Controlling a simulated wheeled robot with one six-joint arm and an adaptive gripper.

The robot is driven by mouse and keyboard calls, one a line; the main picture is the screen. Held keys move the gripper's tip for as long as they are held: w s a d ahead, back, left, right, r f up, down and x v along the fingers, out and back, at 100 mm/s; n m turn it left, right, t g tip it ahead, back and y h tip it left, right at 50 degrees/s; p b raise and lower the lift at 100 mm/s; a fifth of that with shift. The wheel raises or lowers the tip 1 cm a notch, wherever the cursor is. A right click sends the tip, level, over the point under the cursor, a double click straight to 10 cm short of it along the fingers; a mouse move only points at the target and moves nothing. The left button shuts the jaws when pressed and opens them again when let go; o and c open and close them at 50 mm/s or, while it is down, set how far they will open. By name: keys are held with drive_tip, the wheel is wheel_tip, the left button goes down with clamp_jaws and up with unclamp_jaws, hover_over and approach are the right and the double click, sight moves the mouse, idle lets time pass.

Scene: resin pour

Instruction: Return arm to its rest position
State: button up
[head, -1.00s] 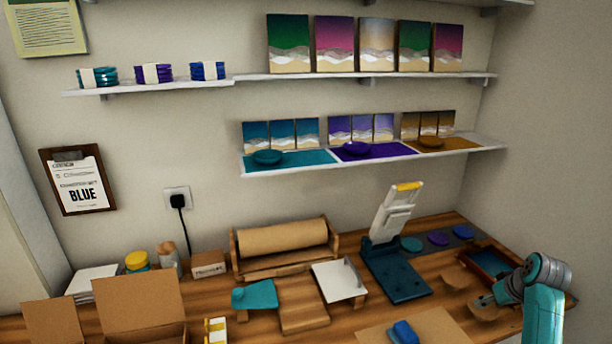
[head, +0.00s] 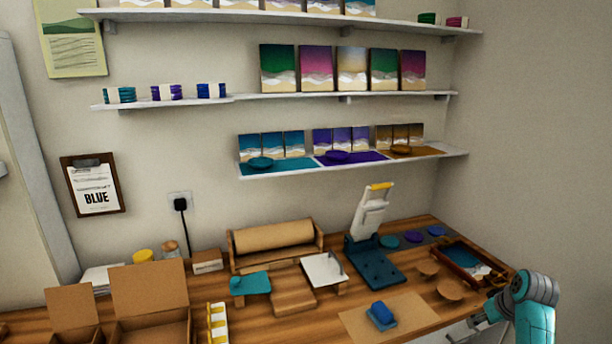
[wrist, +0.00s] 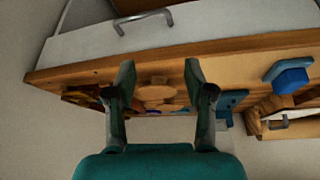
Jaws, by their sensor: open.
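My arm with its teal links reaches in at the lower right of the head view, and my gripper (head: 482,322) is at the front right edge of the wooden bench (head: 440,318). In the wrist view, my gripper (wrist: 158,92) has its two dark fingers apart with nothing between them. The bench edge (wrist: 215,48) and the round wooden pieces (wrist: 157,92) show beyond the fingers, apart from them. In the head view the fingers are small and partly hidden by the arm.
A framed tray (head: 468,262), a round wooden piece (head: 449,289) and a blue block (head: 381,313) on a brown sheet (head: 412,310) are on the bench near my arm. A dark blue press (head: 374,268) stands behind. A drawer handle (wrist: 143,21) shows in the wrist view.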

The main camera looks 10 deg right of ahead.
drive_tip(key=s+a+f+t, duration=0.1)
drive_tip(key=s+a+f, duration=0.3)
drive_tip(key=a+f, duration=0.95)
drive_tip(key=s+a+f+t+h, duration=0.1)
drive_tip(key=s+a+f+t, duration=0.1)
drive_tip(key=s+a+f, duration=0.35)
drive_tip(key=s+a+f+t, duration=0.1)
drive_tip(key=s+a+f, duration=0.1)
drive_tip(key=s+a, duration=0.6)
drive_tip(key=s+a+r+t, duration=0.1)
drive_tip(key=s+a+r, duration=0.2)
drive_tip(key=s+a, duration=0.4)
drive_tip(key=s+a+r+t, duration=0.1)
drive_tip(key=s+a+r, duration=0.25)
drive_tip(key=s, duration=0.55)
drive_tip(key=s+a+r+n+t+y, duration=0.1)
drive_tip(key=s+a+r, duration=0.4)
drive_tip(key=s+r, duration=0.8)
wheel_tip(320, 180, up, 2)
drive_tip(key=shift+r+t+y, duration=0.1)
drive_tip(key=shift+t+y, duration=0.4)
drive_tip(key=shift+t, duration=0.7)
